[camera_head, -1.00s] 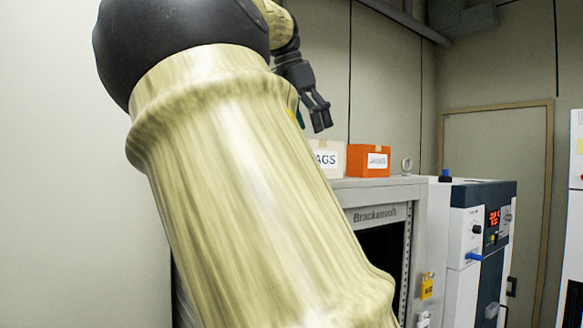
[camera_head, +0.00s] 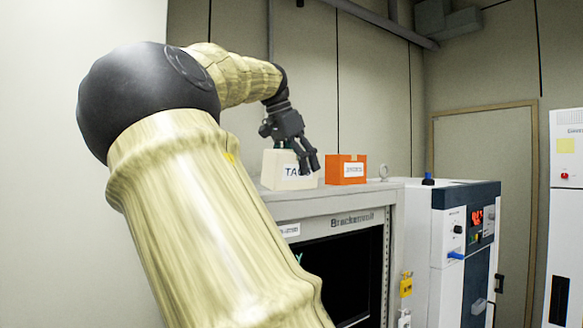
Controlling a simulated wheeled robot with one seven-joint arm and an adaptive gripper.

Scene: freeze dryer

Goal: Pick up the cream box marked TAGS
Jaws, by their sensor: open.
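The cream box marked TAGS (camera_head: 273,166) sits on top of the grey Brackenvolt cabinet (camera_head: 335,194), left of an orange box. Its label is partly hidden by my gripper, and only "TA" reads clearly. My gripper (camera_head: 309,165) is dark grey and open, with its fingers pointing down and to the right. In the picture the fingers overlap the right part of the cream box. I cannot tell whether they touch it or are in front of it. Nothing shows between the fingers.
The orange box (camera_head: 346,170) with a white label stands just right of the cream box. A white and dark blue machine (camera_head: 462,235) stands to the right. A wall is behind the cabinet.

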